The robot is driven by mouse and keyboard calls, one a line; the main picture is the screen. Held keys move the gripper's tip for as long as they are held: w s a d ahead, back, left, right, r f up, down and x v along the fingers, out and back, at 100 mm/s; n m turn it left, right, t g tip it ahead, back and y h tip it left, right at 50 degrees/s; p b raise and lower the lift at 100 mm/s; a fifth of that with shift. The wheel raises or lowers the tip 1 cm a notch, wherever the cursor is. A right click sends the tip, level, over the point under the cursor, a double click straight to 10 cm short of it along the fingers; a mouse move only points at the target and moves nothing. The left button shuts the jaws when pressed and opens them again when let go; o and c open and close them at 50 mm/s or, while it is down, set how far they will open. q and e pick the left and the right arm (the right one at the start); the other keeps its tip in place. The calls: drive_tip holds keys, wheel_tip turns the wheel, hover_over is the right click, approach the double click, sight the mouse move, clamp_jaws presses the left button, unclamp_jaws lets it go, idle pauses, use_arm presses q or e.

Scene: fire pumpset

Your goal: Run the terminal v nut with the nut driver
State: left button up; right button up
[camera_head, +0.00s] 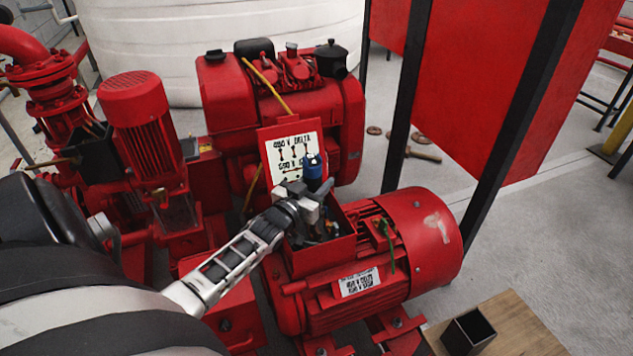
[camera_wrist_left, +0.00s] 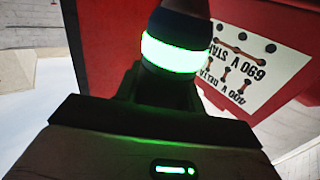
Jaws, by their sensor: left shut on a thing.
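My left gripper (camera_head: 308,206) is shut on the nut driver, whose blue handle (camera_head: 313,167) stands up out of the jaws. The driver is over the open terminal box (camera_head: 345,248) on the red motor. Some small terminal parts (camera_head: 328,230) show inside the box. My right gripper is not in view.
The raised lid (camera_head: 268,140) with a wiring diagram stands behind the box and shows in the left wrist view (camera_wrist_left: 262,50). A wooden surface (camera_head: 525,330) with a dark open holder (camera_head: 468,333) is at lower right. A black post (camera_head: 408,95) rises behind the motor.

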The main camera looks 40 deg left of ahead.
sight(317, 161)
use_arm(q)
drive_tip(key=shift+r+p, duration=2.95)
drive_tip(key=shift+r, duration=0.2)
